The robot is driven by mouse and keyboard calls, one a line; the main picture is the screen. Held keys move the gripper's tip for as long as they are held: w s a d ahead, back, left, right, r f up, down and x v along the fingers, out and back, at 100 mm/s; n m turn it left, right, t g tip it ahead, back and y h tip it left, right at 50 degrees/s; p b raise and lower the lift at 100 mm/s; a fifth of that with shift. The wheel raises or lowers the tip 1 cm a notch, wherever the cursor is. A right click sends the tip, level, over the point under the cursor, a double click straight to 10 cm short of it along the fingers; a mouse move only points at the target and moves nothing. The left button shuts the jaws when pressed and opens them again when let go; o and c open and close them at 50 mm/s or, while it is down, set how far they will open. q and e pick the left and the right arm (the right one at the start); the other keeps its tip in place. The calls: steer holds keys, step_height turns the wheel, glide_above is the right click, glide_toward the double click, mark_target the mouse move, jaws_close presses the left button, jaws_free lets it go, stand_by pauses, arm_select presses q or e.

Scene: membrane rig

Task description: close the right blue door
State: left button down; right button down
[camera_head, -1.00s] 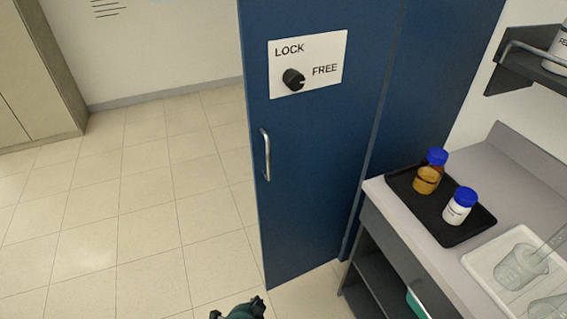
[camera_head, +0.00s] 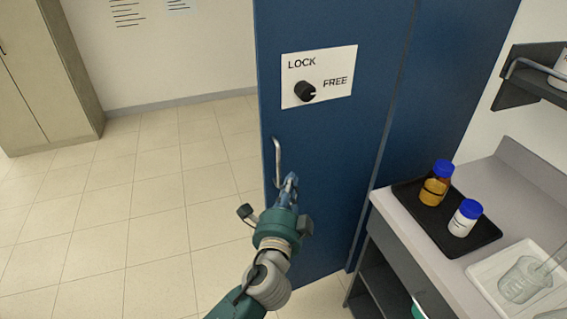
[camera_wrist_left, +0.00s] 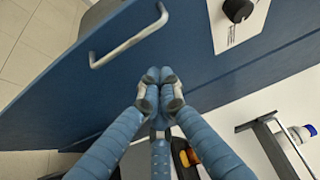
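The blue door (camera_head: 340,175) stands upright and open, its left edge free above the tiled floor. It carries a silver bar handle (camera_head: 278,162) near that edge and a white LOCK/FREE plate (camera_head: 335,66) with a black knob (camera_head: 305,91). The knob's mark points toward FREE. My left gripper (camera_head: 291,182) is in front of the door, just right of and below the handle. In the left wrist view its blue fingertips (camera_wrist_left: 160,76) are together with nothing between them, apart from the handle (camera_wrist_left: 130,38). Contact with the door is unclear. My right gripper is out of view.
A bench (camera_head: 388,207) stands right of the door, with a black tray (camera_head: 475,240) holding an amber bottle and a white bottle, both blue-capped. A white tray (camera_head: 482,272) holds glassware. A wall shelf (camera_head: 520,92) is above. Open floor (camera_head: 150,210) lies left.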

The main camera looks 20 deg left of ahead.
arm_select(q)
steer(key=w+a+p, duration=0.2)
steer(key=w+a, duration=0.1)
steer(key=w, duration=0.2)
steer(key=shift+w+a, duration=0.2)
steer(key=shift+w, duration=0.15)
